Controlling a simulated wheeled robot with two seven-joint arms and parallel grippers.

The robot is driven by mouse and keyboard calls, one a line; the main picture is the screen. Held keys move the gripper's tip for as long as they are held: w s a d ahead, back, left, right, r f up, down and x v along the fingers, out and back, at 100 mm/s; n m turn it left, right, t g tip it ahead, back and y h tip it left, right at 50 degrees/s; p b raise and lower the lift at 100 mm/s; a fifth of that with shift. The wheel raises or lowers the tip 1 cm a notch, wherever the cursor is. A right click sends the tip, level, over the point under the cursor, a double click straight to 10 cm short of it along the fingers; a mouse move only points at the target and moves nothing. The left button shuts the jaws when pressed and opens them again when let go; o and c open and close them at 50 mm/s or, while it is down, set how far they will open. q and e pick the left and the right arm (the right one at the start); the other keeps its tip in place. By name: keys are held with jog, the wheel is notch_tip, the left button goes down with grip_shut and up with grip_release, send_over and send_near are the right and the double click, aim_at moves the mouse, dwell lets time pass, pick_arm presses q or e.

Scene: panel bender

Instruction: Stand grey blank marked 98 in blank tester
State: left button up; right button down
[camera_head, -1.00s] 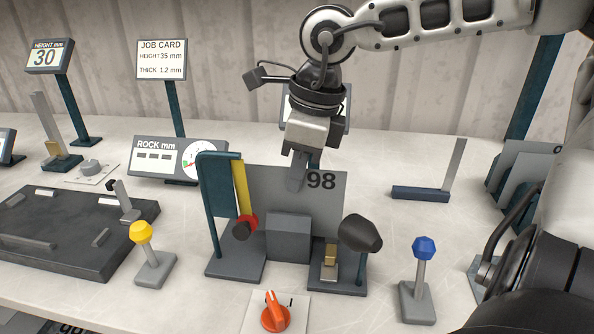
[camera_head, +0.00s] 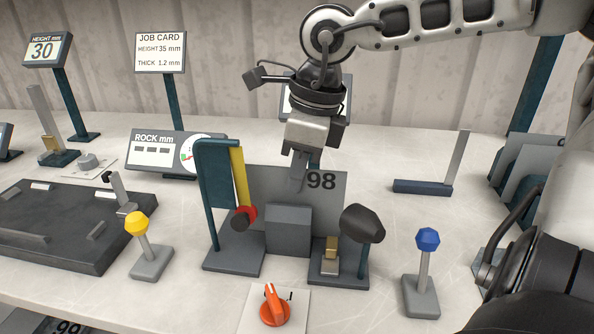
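The grey blank marked 98 (camera_head: 329,194) stands upright in the blank tester (camera_head: 236,254), behind its grey block (camera_head: 289,231) and between the tester's two sides. Its lower edge is hidden behind the block, so I cannot tell whether it touches the bottom. My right gripper (camera_head: 298,170) points down at the blank's top edge, left of the number. One finger shows in front of the plate, and the gripper looks shut on it. The far finger is hidden. My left gripper is not in view.
An orange knob (camera_head: 274,306) sits in front of the tester. A yellow-topped lever (camera_head: 137,224) and a blue-topped lever (camera_head: 428,240) flank it. A dark plate (camera_head: 60,225) lies left. A square gauge (camera_head: 425,187) and racked blanks (camera_head: 530,160) stand right.

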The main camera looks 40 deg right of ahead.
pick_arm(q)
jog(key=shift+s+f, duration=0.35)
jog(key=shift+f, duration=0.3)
pick_arm(e)
jog(key=shift+f, duration=0.1)
jog(key=c, duration=1.6)
grip_release()
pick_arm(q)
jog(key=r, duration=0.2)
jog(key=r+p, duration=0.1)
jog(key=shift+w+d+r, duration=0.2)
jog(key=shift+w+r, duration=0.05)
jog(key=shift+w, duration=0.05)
pick_arm(e)
jog(key=v, duration=1.6)
jog(key=shift+a, duration=0.1)
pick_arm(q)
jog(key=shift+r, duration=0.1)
